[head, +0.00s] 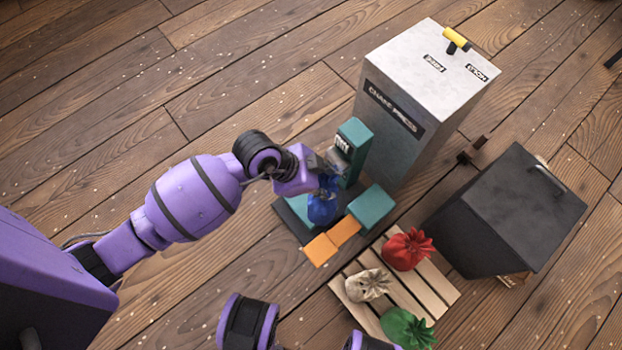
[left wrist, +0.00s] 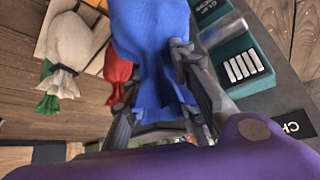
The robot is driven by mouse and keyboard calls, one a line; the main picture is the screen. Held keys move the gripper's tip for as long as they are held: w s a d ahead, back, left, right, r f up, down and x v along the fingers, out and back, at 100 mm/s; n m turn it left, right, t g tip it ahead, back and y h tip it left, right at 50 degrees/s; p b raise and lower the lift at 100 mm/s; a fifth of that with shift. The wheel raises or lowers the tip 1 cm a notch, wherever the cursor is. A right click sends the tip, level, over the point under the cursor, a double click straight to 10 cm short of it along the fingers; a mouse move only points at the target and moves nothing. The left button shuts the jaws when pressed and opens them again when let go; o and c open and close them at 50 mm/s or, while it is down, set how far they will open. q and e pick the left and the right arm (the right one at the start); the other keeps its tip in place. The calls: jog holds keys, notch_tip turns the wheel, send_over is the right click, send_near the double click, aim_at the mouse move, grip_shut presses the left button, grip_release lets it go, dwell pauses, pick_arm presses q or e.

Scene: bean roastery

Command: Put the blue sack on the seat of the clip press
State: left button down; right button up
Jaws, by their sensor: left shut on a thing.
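My left gripper (head: 326,178) is shut on the blue sack (head: 322,208) by its gathered neck. The sack hangs upright at a dark base plate (head: 288,212) in front of the grey press cabinet (head: 415,85). I cannot tell whether its underside touches the plate. In the left wrist view the blue sack (left wrist: 155,45) sits between the fingers. Teal press parts stand around it: an upright block (head: 354,140) behind and a lower block (head: 371,207) to the right. My right gripper is not clearly in view.
A slatted pallet (head: 432,290) holds a red sack (head: 405,250), a cream sack (head: 366,286) and a green sack (head: 405,328). A dark cabinet (head: 510,210) stands right. The left floor is open.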

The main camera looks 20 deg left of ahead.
pick_arm(q)
jog(key=w+a+f+b, duration=0.2)
jog(key=f, duration=0.1)
jog(key=w+a+f+b, duration=0.1)
jog(key=shift+w+a+f+b, duration=0.1)
jog(key=shift+a+f+b, duration=0.2)
jog(key=shift+a+f, duration=0.1)
jog(key=f+b, duration=0.2)
jog(key=f, duration=0.1)
jog(key=w+a+f+b, duration=0.1)
jog(key=shift+w+a+f, duration=0.1)
jog(key=shift+f, duration=0.3)
jog(key=c, duration=1.4)
grip_release()
pick_arm(e)
jog(key=x, duration=0.6)
jog(key=shift+s+d+f+n, duration=0.2)
jog(key=shift+s+n, duration=0.1)
jog(key=shift+n, duration=0.1)
